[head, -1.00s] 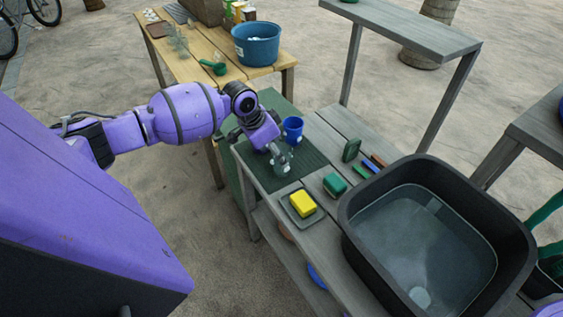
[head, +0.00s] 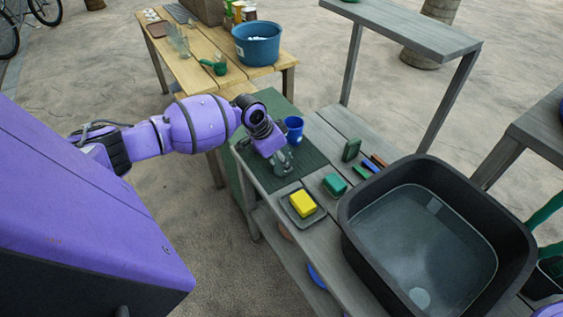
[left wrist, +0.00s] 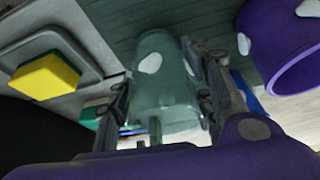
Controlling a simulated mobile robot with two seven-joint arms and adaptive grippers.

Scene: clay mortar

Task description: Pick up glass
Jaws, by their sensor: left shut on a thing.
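A clear, greenish glass (left wrist: 162,85) with pale spots stands between the two fingers of my left gripper (left wrist: 160,115) in the left wrist view. The fingers are shut on its sides. In the head view the glass (head: 283,165) is small and partly hidden by my left gripper (head: 279,158), over the dark green mat (head: 314,172). I cannot tell whether the glass touches the mat. My right gripper is not in view.
A blue cup (head: 293,129) stands just behind the glass. A yellow sponge (head: 302,203) on a grey tray, a green block (head: 334,184) and a black basin of water (head: 437,245) lie to the right. A wooden table (head: 204,72) with a blue tub (head: 257,43) stands behind.

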